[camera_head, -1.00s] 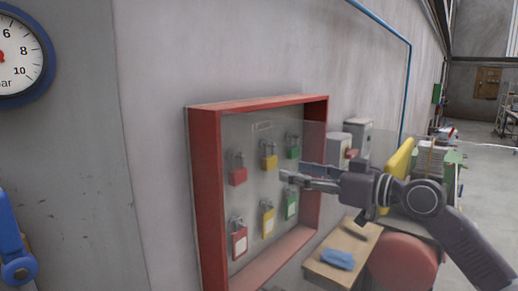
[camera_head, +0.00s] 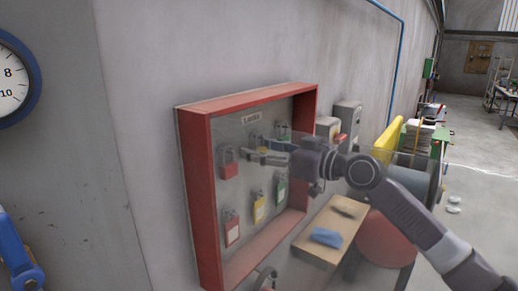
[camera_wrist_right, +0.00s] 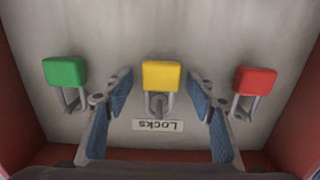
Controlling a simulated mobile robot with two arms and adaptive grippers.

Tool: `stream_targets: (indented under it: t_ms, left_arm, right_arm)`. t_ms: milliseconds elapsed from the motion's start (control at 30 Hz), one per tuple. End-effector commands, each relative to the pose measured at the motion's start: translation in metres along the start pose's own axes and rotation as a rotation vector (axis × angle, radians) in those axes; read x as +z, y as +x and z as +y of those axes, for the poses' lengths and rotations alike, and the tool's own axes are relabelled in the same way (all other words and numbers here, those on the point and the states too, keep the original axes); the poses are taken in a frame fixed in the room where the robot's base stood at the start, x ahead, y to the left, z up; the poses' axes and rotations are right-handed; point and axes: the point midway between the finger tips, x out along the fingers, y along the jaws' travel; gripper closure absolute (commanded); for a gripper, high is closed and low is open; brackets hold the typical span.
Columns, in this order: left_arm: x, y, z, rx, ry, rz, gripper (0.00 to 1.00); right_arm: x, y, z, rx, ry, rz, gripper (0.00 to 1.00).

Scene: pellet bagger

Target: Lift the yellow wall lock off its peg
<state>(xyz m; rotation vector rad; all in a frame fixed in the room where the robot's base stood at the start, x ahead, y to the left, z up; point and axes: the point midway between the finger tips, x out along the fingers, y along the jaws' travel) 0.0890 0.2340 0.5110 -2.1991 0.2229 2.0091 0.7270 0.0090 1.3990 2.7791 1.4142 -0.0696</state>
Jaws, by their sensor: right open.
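The upper yellow lock (camera_wrist_right: 161,75) hangs by its shackle on a peg in the lock box. The right wrist view shows it upside down, centred between the two fingers of my right gripper (camera_wrist_right: 160,92), with a gap on each side. My right gripper (camera_head: 258,155) is open and, in the head view, hides most of this lock. A second yellow lock (camera_head: 259,208) hangs in the lower row. My left gripper is not in view.
The red-framed box (camera_head: 197,190) surrounds the locks. A red lock (camera_wrist_right: 255,81) and a green lock (camera_wrist_right: 65,71) flank the yellow one, close outside the fingers. A wooden board with a blue cloth (camera_head: 326,237) stands right of the box.

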Motion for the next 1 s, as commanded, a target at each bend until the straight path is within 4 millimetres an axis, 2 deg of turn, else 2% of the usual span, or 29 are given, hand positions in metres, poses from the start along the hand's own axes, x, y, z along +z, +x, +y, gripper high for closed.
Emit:
stream_targets:
  t_ms: [67, 500, 767, 1000]
  left_arm:
    - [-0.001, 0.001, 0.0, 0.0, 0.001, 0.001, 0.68]
    - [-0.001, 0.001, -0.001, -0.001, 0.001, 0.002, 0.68]
    - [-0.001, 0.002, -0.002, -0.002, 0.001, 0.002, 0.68]
    - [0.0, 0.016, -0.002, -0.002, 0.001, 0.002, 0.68]
  right_arm:
    - [0.001, 0.0, 0.0, 0.0, 0.0, 0.0, 0.49]
    - [0.0, -0.001, 0.0, 0.0, 0.0, 0.0, 0.95]
    - [0.0, -0.001, 0.0, 0.0, 0.0, 0.0, 0.96]
    - [-0.013, -0.001, -0.001, -0.001, -0.003, 0.003, 0.96]
